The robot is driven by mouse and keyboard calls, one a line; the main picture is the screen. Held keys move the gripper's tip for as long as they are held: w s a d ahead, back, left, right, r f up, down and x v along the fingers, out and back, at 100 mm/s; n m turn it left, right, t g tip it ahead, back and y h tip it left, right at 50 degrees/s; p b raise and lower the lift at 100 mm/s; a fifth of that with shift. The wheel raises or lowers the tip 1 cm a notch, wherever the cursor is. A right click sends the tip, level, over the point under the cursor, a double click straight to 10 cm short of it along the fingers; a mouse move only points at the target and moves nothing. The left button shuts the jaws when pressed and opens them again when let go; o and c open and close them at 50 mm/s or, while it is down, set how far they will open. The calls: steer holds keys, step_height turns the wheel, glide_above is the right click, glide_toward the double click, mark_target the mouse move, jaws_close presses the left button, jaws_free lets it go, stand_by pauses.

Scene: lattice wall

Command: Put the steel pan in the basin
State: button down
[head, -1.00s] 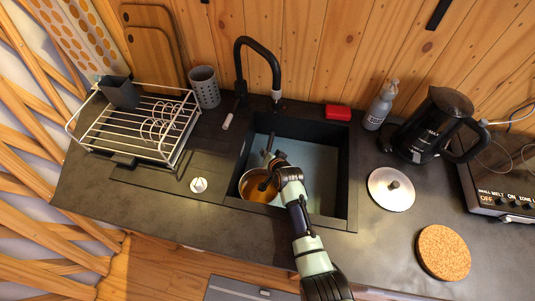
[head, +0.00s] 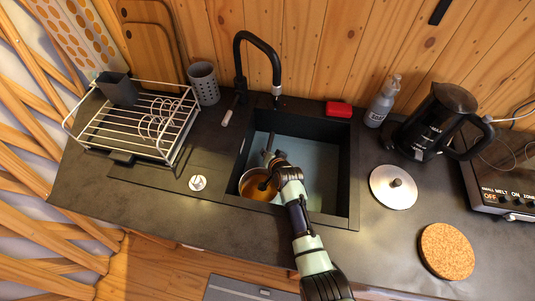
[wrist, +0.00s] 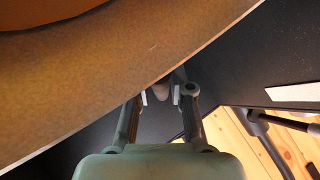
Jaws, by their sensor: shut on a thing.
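The steel pan (head: 250,190) is inside the dark sink basin (head: 328,180), at its left front side. Its inside looks amber-brown, and a grey bar like its handle (head: 268,146) points to the back, partly hidden by my wrist. In the wrist view the pan (wrist: 90,75) fills the upper left, very close. My gripper (head: 266,183) reaches down into the basin from the front. In the wrist view my gripper (wrist: 162,92) has its fingers closed around a small part of the pan. I cannot tell whether the pan touches the basin floor.
A black faucet (head: 258,43) arches behind the basin. A dish rack (head: 140,125) stands at the left. A red sponge (head: 339,109), a soap bottle (head: 381,103), a black kettle (head: 436,125), a round lid (head: 393,188) and a cork trivet (head: 446,251) are at the right.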

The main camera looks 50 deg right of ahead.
steer(key=shift+f, duration=0.3)
